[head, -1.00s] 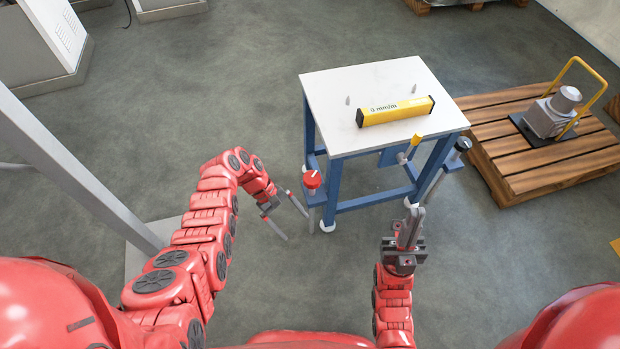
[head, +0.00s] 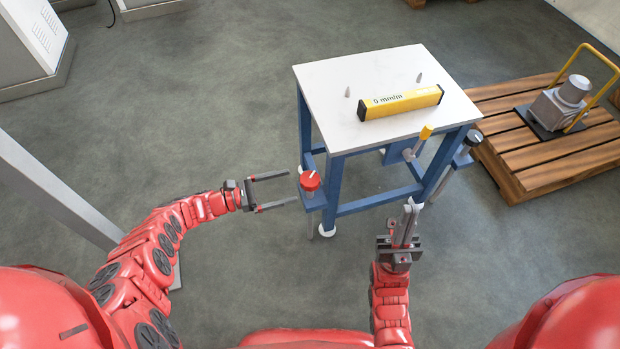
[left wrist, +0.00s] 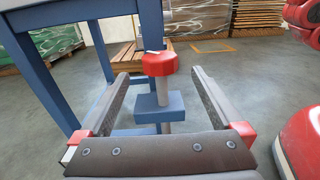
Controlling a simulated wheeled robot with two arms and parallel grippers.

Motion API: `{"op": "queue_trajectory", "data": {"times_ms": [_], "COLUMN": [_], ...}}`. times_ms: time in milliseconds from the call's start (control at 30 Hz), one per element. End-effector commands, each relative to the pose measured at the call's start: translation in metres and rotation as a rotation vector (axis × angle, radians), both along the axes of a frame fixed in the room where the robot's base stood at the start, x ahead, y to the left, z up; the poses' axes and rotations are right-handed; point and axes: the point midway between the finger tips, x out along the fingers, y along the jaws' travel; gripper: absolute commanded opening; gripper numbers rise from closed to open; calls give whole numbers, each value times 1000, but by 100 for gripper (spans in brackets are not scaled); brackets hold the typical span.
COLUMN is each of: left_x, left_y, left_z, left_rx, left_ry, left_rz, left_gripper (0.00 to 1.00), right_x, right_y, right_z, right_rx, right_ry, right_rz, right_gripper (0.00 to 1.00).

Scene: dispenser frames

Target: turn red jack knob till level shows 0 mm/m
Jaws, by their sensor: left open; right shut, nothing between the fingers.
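The red jack knob (head: 310,180) sits on its jack at the near left corner of the blue-framed table (head: 345,75). A pale mark shows on its top. The yellow level (head: 400,101) lies on the white tabletop and its display reads 0 mm/m. My left gripper (head: 293,187) is open, its fingertips just left of the knob and level with it. In the left wrist view the knob (left wrist: 160,64) stands ahead, centred between the spread fingers and touching neither. My right gripper (head: 411,203) is shut and empty, in front of the table's near right leg.
A black knob (head: 473,138) tops another jack at the table's right side. A wooden pallet (head: 540,150) with a grey machine (head: 562,100) stands at right. Open floor lies left of the table.

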Motion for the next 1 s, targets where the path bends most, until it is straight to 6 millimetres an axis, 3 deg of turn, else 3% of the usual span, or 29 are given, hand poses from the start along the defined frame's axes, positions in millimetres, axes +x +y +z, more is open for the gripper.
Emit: {"op": "queue_trajectory", "data": {"times_ms": [200, 333, 767, 1000], "left_x": [13, 19, 23, 23], "left_y": [-45, -63, -75, -75], "left_z": [-2, -2, -1, -1], "left_rx": [1, 2, 3, 3], "left_ry": [-1, -1, -1, -1], "left_rz": [-2, 0, 1, 1], "left_gripper": [100, 100, 100, 60], "right_x": [0, -1, -1, -1], "right_y": [0, 0, 0, 0], "right_z": [-8, -12, -13, -13], "right_rx": [0, -4, -8, -8], "right_ry": [0, -3, -5, -5], "right_rz": [0, 0, 0, 0], "right_gripper": [0, 0, 0, 0]}}
